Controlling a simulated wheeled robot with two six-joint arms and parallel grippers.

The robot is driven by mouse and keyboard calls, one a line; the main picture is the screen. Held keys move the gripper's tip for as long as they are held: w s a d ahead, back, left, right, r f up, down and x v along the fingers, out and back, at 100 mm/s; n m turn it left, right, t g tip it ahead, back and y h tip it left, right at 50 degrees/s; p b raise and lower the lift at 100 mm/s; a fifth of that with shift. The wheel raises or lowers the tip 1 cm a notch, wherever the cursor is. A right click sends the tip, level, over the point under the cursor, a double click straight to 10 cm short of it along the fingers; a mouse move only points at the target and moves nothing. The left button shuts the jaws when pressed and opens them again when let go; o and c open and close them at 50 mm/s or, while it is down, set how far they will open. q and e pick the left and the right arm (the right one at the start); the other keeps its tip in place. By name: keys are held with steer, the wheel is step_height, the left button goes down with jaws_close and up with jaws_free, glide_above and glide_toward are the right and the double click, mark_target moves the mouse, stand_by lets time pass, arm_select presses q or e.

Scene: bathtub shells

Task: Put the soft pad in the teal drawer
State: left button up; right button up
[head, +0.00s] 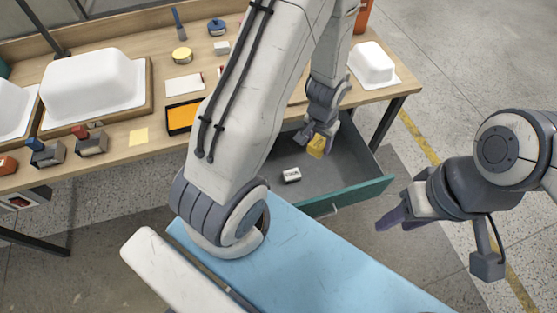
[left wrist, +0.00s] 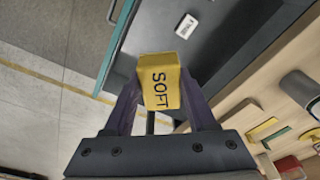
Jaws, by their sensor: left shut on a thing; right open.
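The soft pad (left wrist: 160,85) is a yellow block marked SOFT. My left gripper (left wrist: 158,95) is shut on it, with a finger on each side. In the head view the pad (head: 317,146) and my left gripper (head: 322,132) are over the open teal drawer (head: 361,196), towards its back; I cannot tell how high above its floor. The drawer has a grey inside and a teal front. A small white labelled block (head: 291,175) lies on its floor, apart from the pad. My right gripper (head: 392,215) is open and empty, to the right of the drawer front.
The wooden bench (head: 150,133) carries white tub shells (head: 92,84), a smaller white shell (head: 371,63) at the right, an orange-screened tablet (head: 183,117), clamps and small tools. My left arm hides part of the bench and drawer. Floor right of the bench is clear.

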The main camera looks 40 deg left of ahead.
arm_select(q)
steer(key=w+a+f+m+b, duration=0.1)
steer(key=w+f+m+b, duration=0.25)
steer(key=f+b, duration=0.75)
steer(key=w+a+f+m+b, duration=0.1)
steer(key=w+f+m+b, duration=0.25)
steer(key=f+b, duration=0.8)
steer(key=b, duration=0.5)
glide_toward(313, 177)
steer(key=shift+h, duration=0.4)
steer(key=f, duration=0.4)
steer(key=w+f, duration=0.1)
steer(key=f, duration=0.1)
steer(key=shift+a+f, duration=0.1)
steer(key=shift+f+b, duration=0.25)
steer(key=shift+b, duration=0.05)
steer(key=o, duration=1.2)
steer(key=shift+r, duration=0.1)
